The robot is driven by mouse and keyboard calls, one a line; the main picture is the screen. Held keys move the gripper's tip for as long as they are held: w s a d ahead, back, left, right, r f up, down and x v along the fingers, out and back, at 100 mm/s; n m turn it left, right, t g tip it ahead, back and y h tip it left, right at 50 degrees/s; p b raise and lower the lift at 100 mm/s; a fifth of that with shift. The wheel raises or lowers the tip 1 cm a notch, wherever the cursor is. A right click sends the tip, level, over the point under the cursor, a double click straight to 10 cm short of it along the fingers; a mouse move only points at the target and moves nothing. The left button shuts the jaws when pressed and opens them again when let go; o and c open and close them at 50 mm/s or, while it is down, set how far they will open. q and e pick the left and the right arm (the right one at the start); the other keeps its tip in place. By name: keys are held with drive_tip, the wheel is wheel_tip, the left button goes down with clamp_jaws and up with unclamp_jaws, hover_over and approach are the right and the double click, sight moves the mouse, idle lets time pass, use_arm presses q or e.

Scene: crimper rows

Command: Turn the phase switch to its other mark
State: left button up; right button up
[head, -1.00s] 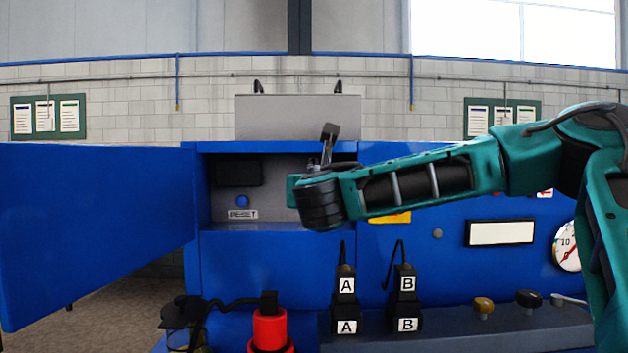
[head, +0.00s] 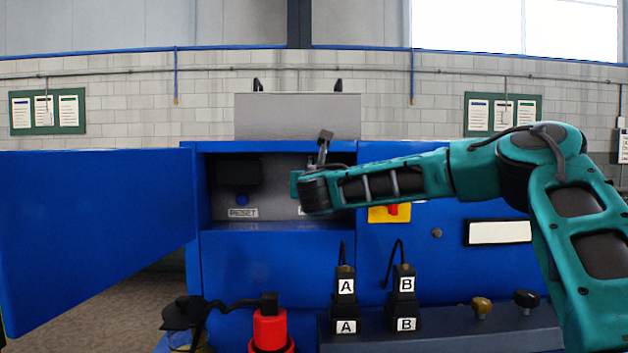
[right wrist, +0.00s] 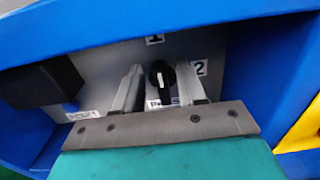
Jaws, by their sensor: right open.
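The phase switch (right wrist: 165,88) is a black knob with a white mark, on the grey panel inside the open blue cabinet. In the right wrist view, mark 1 (right wrist: 155,40) is above it and mark 2 (right wrist: 200,68) to its right. The knob stands roughly upright, nearer to pointing at 1 than at 2. My right gripper (right wrist: 161,75) is open, with one finger on each side of the knob; I cannot tell whether they touch it. In the head view my right wrist hides the switch. My left gripper is not in view.
A RESET label (head: 243,213) and a blue button (head: 242,200) are left of my wrist. The open blue door (head: 95,240) stands at left. Plugs A (head: 346,286) and B (head: 405,284) are lower.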

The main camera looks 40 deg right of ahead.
drive_tip(key=shift+c, duration=0.4)
clamp_jaws()
